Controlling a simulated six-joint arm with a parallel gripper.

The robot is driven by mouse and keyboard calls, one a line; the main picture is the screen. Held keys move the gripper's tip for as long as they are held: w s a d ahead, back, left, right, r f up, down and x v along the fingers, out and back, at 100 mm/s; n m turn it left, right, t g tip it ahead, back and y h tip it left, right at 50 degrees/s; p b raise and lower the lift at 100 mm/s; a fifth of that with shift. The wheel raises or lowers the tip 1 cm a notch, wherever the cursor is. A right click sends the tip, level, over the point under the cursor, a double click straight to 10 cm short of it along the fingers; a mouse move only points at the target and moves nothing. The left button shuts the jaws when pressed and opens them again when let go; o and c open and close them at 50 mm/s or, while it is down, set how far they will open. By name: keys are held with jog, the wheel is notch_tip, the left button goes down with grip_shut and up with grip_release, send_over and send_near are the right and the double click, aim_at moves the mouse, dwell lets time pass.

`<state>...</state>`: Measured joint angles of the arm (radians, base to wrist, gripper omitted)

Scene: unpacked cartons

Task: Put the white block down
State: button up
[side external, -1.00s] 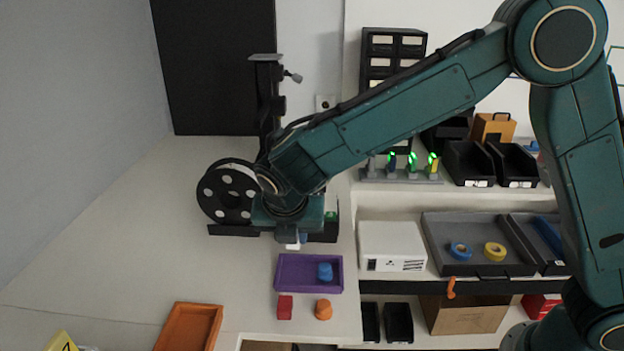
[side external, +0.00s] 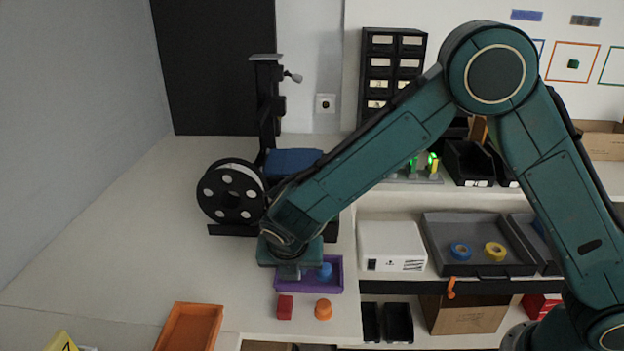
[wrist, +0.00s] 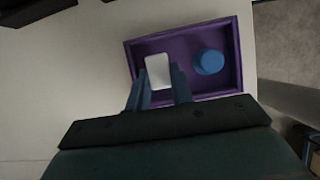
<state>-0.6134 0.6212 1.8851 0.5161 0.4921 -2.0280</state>
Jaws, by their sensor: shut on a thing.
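The white block (wrist: 158,71) is between the fingertips of my gripper (wrist: 160,84) in the wrist view, and the jaws are shut on it. It appears over the left part of the purple tray (wrist: 185,32), left of a blue round block (wrist: 209,62) in that tray. In the side view my gripper (side external: 291,273) is at the tray (side external: 310,288) and covers its left back part. The white block is hidden there. I cannot tell whether it touches the tray floor. The blue block (side external: 325,271) shows just right of my gripper.
A red block (side external: 285,307) and an orange round block (side external: 323,309) stand in front of the tray. An orange tray (side external: 190,327) lies at the front left. A filament spool (side external: 232,192) stands behind my gripper.

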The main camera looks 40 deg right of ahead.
jog(key=shift+f, duration=0.2)
jog(key=o, duration=0.7)
jog(key=shift+c, duration=0.2)
jog(key=shift+r, duration=0.1)
jog(key=v, duration=1.2)
